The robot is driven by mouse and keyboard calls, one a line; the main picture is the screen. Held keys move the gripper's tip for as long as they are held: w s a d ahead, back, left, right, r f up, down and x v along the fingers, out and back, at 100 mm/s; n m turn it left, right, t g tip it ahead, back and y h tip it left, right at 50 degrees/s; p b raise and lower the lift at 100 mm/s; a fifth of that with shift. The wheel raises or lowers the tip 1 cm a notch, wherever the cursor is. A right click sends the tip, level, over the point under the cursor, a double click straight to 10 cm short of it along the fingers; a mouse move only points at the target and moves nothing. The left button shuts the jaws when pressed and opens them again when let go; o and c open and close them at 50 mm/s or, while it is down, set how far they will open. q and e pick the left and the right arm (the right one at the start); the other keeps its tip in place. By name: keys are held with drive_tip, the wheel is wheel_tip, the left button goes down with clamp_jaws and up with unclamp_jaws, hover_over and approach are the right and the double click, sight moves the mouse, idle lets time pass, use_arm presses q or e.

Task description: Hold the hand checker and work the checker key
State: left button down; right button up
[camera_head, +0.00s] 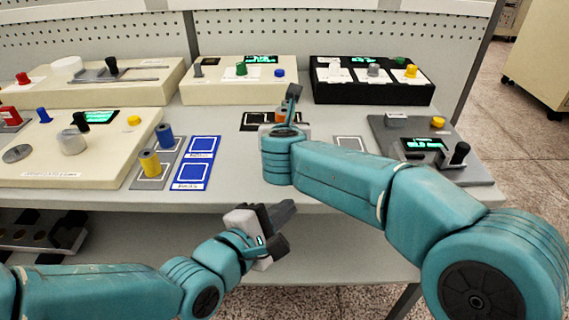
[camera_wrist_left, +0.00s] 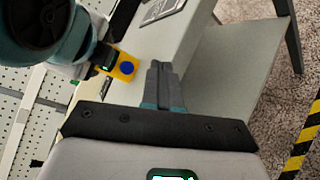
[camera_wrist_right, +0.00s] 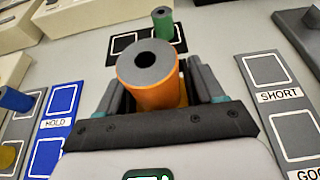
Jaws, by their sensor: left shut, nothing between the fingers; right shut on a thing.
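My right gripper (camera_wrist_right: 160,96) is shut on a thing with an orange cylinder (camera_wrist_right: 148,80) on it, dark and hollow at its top. A bit of yellow shows beside the cylinder. In the left wrist view a yellow block with a round blue key (camera_wrist_left: 127,67) shows at the right gripper; it looks like the hand checker, partly hidden by the arm. In the head view only a bit of orange (camera_head: 281,114) shows past the right wrist. My left gripper (camera_head: 286,211) is shut and empty in front of the table edge, apart from the block; its closed fingers show in the left wrist view (camera_wrist_left: 164,82).
Blue HOLD pads (camera_head: 203,145) and a grey plate with a blue and a yellow spindle (camera_head: 149,163) lie left of the right gripper. A green spindle (camera_wrist_right: 162,24) stands beyond it. A grey console with a lever (camera_head: 458,154) stands at right. Cream and black consoles line the back.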

sight(282, 185)
use_arm(q)
drive_tip(key=shift+w, duration=4.25)
use_arm(e)
drive_tip(key=shift+f, duration=0.15)
use_arm(q)
drive_tip(key=shift+w, duration=0.35)
use_arm(e)
drive_tip(key=shift+s+r, duration=0.1)
drive_tip(key=shift+r, duration=0.1)
use_arm(q)
drive_tip(key=shift+w+a+r, duration=0.2)
drive_tip(key=shift+w+r, duration=0.15)
drive_tip(key=shift+w, duration=0.05)
use_arm(e)
drive_tip(key=shift+s+a+r, duration=0.1)
drive_tip(key=shift+s+r, duration=0.35)
use_arm(q)
drive_tip(key=shift+s+f, duration=0.1)
drive_tip(key=shift+f, duration=0.1)
use_arm(e)
drive_tip(key=shift+w+f, duration=0.15)
